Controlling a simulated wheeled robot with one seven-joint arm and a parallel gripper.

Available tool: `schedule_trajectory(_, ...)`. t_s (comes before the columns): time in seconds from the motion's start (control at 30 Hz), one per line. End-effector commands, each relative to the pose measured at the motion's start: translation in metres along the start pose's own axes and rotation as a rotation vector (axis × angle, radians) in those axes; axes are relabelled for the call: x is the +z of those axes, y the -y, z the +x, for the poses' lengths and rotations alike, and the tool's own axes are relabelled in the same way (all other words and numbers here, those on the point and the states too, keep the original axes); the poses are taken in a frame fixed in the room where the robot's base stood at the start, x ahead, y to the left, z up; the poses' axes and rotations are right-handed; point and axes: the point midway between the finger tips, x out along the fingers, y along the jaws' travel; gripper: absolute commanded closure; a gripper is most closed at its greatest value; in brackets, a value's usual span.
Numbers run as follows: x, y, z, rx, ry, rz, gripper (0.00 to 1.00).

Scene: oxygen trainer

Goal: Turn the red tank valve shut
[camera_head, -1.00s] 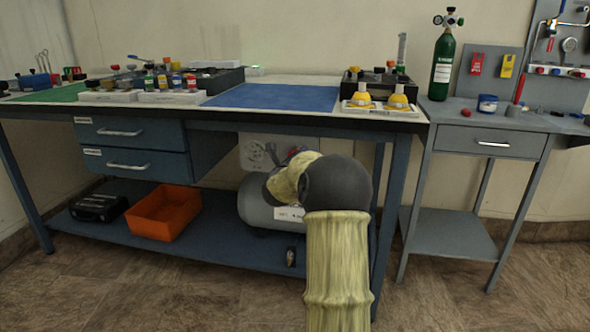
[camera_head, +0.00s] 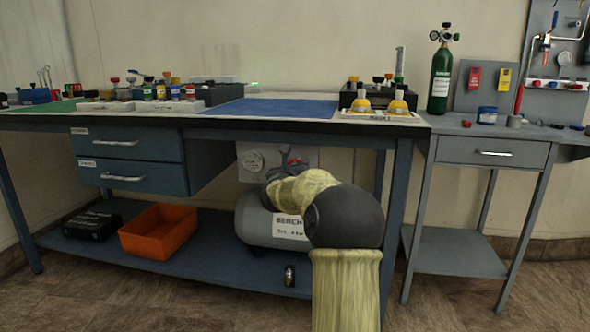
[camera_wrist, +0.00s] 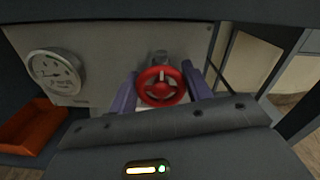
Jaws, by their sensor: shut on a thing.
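The red tank valve (camera_wrist: 161,87) is a small spoked handwheel in the middle of the wrist view, in front of a grey panel. My gripper (camera_wrist: 160,90) has its two purple fingers on the left and right of the wheel, shut on its rim. In the head view my gripper (camera_head: 289,162) is small and reaches under the blue bench, just above the grey tank (camera_head: 257,226). My own arm partly hides the tank there. The wheel's turned position cannot be told.
A round gauge (camera_wrist: 54,71) sits on the panel left of the valve. An orange bin (camera_head: 159,232) stands on the lower shelf at left. The bench top (camera_head: 225,122) lies above my arm, and a bench leg (camera_head: 398,215) stands close at right.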

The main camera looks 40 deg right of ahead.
Motion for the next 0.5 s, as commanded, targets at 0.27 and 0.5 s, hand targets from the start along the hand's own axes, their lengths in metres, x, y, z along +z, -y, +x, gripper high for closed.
schedule_trajectory(0.27,-0.0026,-0.0020,-0.0003,0.004,-0.006,0.002,0.35)
schedule_trajectory(0.5,-0.0011,-0.0009,-0.0001,0.002,-0.003,0.001,0.29)
